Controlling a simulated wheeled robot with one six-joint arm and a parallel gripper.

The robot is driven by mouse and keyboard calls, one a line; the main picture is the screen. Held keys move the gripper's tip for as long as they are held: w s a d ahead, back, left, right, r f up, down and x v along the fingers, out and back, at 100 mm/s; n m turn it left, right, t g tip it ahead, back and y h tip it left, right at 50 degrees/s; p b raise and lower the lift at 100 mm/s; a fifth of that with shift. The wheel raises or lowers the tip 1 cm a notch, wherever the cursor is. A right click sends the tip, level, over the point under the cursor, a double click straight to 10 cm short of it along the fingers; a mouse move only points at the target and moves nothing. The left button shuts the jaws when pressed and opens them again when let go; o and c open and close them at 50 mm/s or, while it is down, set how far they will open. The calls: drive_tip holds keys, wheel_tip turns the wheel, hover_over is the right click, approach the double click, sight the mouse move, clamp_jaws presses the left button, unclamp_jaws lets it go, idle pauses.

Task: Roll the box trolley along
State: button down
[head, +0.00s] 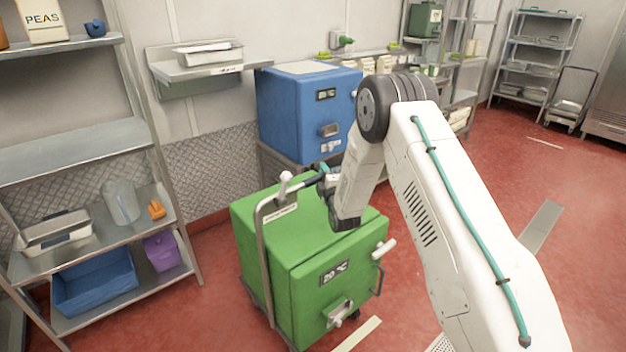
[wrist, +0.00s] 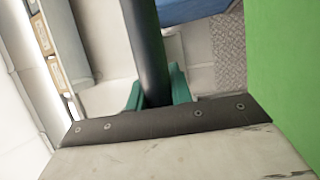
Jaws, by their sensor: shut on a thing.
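The box trolley (head: 283,260) is a green insulated box on a wheeled frame, standing on the red floor in the middle of the head view. A grey tube handle (head: 262,245) rises along its left side and bends over its top to a dark grip. My gripper (head: 322,176) is at the end of that grip, above the box top. In the wrist view my gripper's teal fingers (wrist: 158,88) are shut on the dark handle bar (wrist: 146,45), one on each side. The green box side also shows at the right of the wrist view (wrist: 285,70).
A blue box (head: 296,110) stands behind the trolley near the wall. A metal shelf rack (head: 80,140) with a blue bin (head: 95,283) stands at the left. Open red floor (head: 500,160) lies to the right. A pale strip (head: 358,334) is on the floor in front.

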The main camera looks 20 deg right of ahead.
drive_tip(key=shift+s, duration=0.1)
drive_tip(key=c, duration=1.3)
unclamp_jaws()
drive_tip(key=shift+o, duration=0.2)
drive_tip(key=s+f, duration=0.1)
drive_tip(key=s, duration=0.6)
drive_tip(key=shift+s+f, duration=0.25)
drive_tip(key=shift+s, duration=0.1)
